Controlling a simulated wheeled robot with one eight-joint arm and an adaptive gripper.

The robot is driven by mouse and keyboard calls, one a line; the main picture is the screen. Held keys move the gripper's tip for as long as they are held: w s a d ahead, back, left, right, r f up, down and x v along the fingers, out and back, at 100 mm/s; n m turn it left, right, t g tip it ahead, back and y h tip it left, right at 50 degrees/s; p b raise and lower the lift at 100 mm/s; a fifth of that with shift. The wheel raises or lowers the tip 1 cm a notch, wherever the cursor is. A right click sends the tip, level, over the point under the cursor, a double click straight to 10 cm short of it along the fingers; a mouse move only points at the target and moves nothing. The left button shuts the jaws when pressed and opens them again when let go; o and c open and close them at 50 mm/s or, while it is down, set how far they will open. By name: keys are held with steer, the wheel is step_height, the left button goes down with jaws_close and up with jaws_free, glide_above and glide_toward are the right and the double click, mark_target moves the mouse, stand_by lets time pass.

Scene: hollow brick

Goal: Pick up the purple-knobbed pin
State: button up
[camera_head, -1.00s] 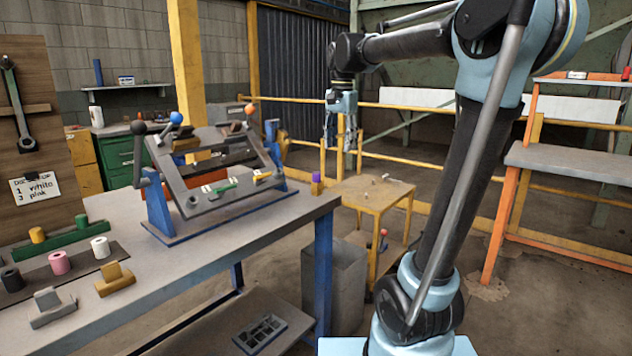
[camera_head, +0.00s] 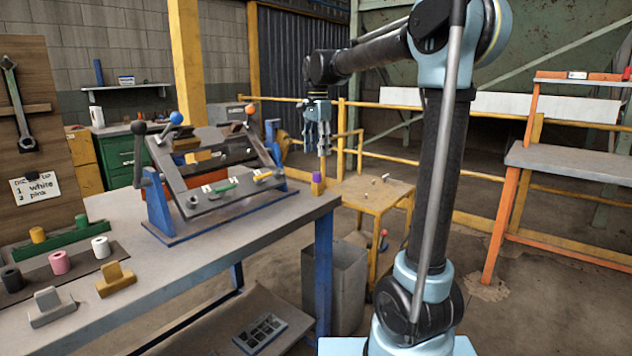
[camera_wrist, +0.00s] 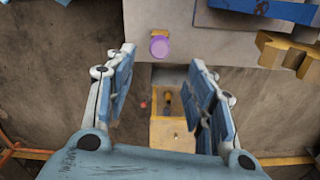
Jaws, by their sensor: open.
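The purple-knobbed pin (camera_head: 317,181) stands near the right end of the grey workbench (camera_head: 300,205). Its purple knob sits on a yellow-brown base. In the wrist view the purple knob (camera_wrist: 159,47) shows from above, near the bench edge, ahead of and between the fingers. My gripper (camera_head: 317,148) is open and empty, pointing down above the pin and apart from it. In the wrist view my gripper (camera_wrist: 165,70) shows its two fingers spread wide.
A tilted blue-framed fixture (camera_head: 215,175) with levers stands on the bench left of the pin. A yellow small table (camera_head: 372,195) stands beyond the bench end, and a grey bin (camera_head: 335,285) stands below on the floor.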

mark_target(317, 172)
steer(key=shift+f, duration=4.8)
jaws_close()
